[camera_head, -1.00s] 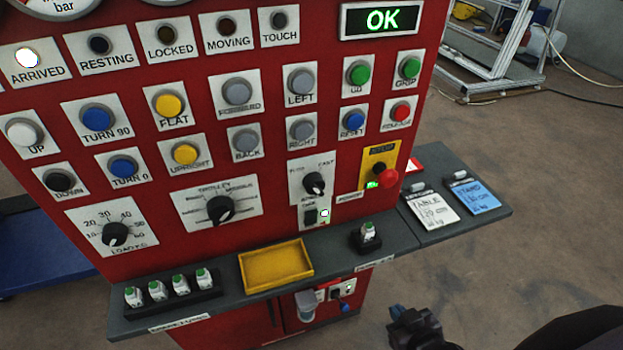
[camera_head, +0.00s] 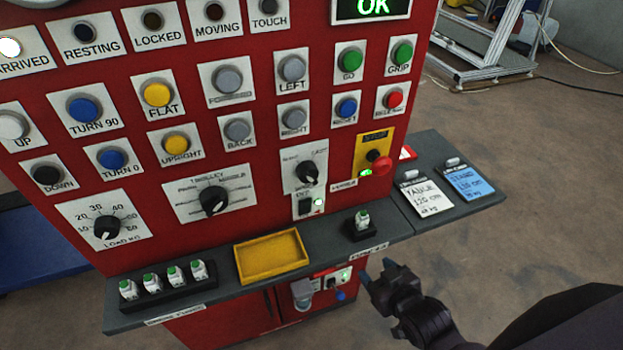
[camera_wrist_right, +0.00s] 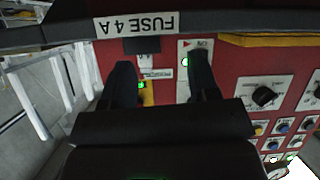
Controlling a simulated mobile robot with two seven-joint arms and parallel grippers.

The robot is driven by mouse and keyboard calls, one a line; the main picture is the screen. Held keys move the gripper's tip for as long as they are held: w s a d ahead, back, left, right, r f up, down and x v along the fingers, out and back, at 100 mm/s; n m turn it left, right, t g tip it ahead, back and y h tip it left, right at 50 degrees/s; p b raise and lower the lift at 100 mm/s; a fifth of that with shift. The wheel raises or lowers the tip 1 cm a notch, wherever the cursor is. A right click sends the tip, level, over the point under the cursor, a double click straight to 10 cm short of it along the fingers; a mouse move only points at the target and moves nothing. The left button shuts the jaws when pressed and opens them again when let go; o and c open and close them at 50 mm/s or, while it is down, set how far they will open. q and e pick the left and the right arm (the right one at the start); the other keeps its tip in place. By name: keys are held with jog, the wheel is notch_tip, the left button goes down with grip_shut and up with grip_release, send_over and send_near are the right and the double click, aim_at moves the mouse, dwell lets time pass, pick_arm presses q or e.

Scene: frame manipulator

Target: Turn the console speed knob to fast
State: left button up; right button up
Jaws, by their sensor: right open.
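The speed knob (camera_head: 308,173) is a black dial on a white plate on the red console, above a small switch with a lit green lamp. Its plate has slow at upper left and fast at upper right; the exact pointer direction is too small to tell. My right gripper (camera_head: 377,271) is open and empty, below and right of the knob, in front of the shelf's front edge and apart from the panel. In the right wrist view, its two dark fingers (camera_wrist_right: 162,82) stand apart before the panel, seen upside down; the knob is not discernible there. My left gripper is not in view.
A grey shelf (camera_head: 225,276) juts out below the knob, with a yellow tray (camera_head: 271,257), a fuse holder (camera_head: 364,225) and several fuses. Cards (camera_head: 427,197) lie on the right shelf. Open floor lies to the right.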

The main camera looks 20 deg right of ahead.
jog(key=shift+o, duration=1.3)
jog(key=w+a+r+n+t+y, duration=0.3)
jog(key=w+a+r+n, duration=0.1)
jog(key=w+r, duration=0.3)
jog(key=shift+a+y, duration=0.3)
jog(key=n+t+y, duration=0.3)
jog(key=n+t, duration=0.1)
jog(key=n, duration=0.2)
send_near(313, 181)
jog(key=x, duration=1)
jog(key=shift+w+r, duration=0.1)
jog(key=shift+w, duration=0.05)
jog(key=shift+h, duration=0.3)
jog(key=c, duration=0.9)
